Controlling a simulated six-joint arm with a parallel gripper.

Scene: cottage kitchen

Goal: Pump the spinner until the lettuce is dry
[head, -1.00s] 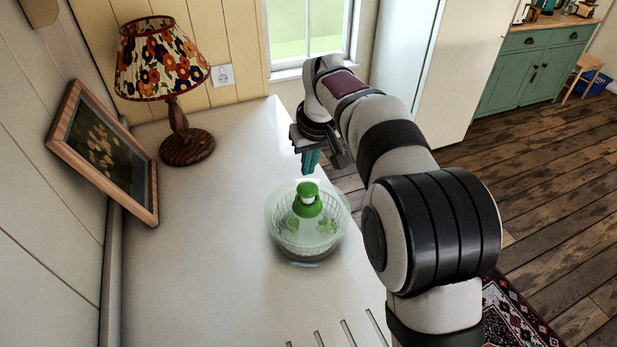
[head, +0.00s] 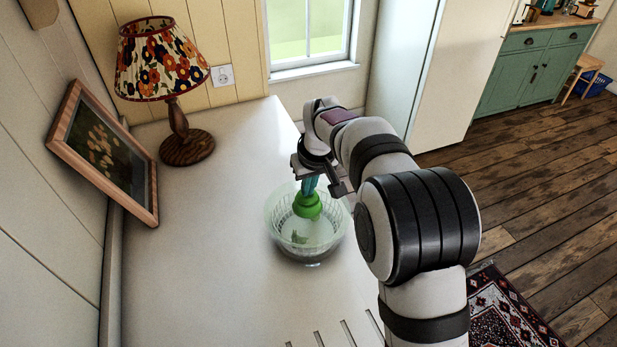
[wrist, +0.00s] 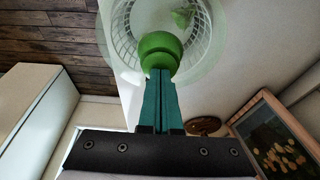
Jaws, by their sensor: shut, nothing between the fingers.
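The salad spinner (head: 283,228) is a clear bowl with a white basket and a green pump in its lid, standing upright on the white counter. The green pump knob (head: 308,208) is at its centre and shows in the wrist view (wrist: 158,48). A piece of lettuce (head: 300,237) shows through the spinner; green leaf also shows in the wrist view (wrist: 182,18). My gripper (head: 310,190), with teal fingers, is shut and empty, pointing down on top of the knob. The fingertips (wrist: 160,74) appear to touch it. The white stem is not visible, and the knob looks pressed down.
A lamp with a flowered shade (head: 160,60) and a leaning picture frame (head: 105,150) stand at the counter's left. Slots (head: 335,335) cut the near counter. The counter (head: 200,240) left of the spinner is clear. The wooden floor (head: 540,180) lies to the right.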

